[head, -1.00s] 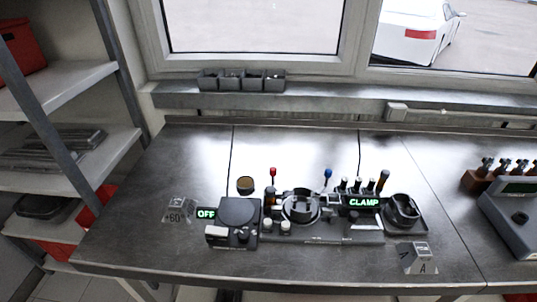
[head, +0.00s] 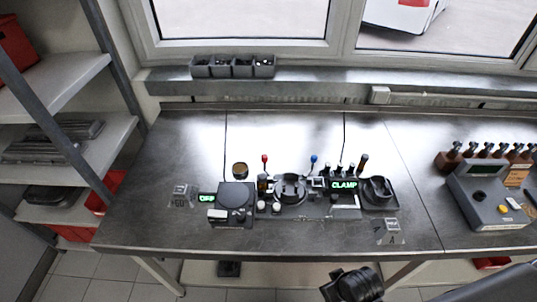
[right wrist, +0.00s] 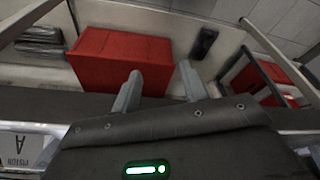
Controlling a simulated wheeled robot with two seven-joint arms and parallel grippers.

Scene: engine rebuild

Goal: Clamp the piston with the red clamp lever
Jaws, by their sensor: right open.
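The red clamp lever (head: 265,158) stands upright at the back of the bench fixture, its small red knob on top. Just in front of it is a dark round holder (head: 290,187) with a ring-shaped metal part; I cannot tell clearly whether this is the piston. A second dark cup-shaped part (head: 378,189) sits at the fixture's right end. A green sign (head: 344,184) reads CLAMP. In the right wrist view my right gripper (right wrist: 158,90) is open, with nothing between its fingers. My right arm is at the bench's front edge in the head view, well away from the lever. My left gripper is out of view.
A blue-knobbed lever (head: 313,159) stands right of the red one. A square device (head: 233,198) with an OFF sign is on the left, a grey console (head: 492,198) on the right. A red box (right wrist: 120,58) lies below the bench. The bench's left part is clear.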

